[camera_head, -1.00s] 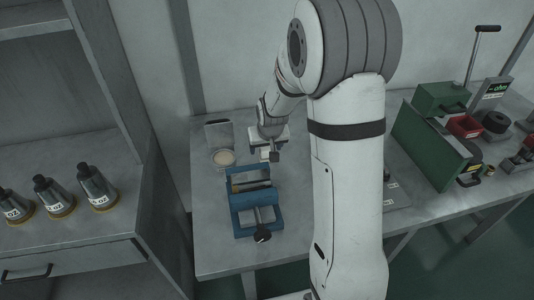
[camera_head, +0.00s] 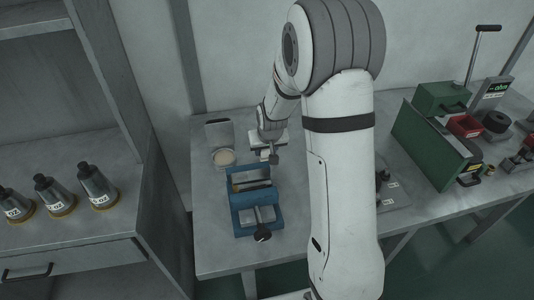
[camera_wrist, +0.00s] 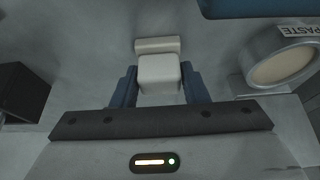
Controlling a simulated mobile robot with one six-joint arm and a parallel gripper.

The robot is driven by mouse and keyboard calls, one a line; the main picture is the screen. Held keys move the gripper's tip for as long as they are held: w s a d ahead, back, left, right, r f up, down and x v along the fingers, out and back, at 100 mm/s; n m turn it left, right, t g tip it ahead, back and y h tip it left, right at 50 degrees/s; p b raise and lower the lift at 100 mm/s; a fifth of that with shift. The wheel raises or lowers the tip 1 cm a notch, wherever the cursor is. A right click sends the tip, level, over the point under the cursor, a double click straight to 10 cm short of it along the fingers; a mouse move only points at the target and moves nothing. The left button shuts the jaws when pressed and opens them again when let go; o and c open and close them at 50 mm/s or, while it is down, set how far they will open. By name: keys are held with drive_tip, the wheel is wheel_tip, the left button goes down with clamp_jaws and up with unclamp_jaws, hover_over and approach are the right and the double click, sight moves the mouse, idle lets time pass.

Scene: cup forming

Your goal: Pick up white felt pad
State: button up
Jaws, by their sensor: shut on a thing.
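The white felt pad (camera_wrist: 158,74) is a pale block with a wider pale bar across its far end in the wrist view. My gripper (camera_wrist: 160,88) has its two blue fingers against the left and right sides of the block, shut on it. In the head view my gripper (camera_head: 270,155) is low over the back of the table, just behind the blue vise, and a small pale bit of the pad shows at its tip. I cannot tell whether the pad touches the table.
A round paste tin (camera_wrist: 284,68) is close to the right in the wrist view; it is left of my gripper in the head view (camera_head: 223,158). A blue vise (camera_head: 256,210) stands in front. A dark block (camera_wrist: 22,92) is at left. A green panel (camera_head: 432,146) stands farther right.

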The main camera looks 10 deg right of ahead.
drive_tip(key=shift+c, duration=0.9)
wheel_tip(320, 180, up, 10)
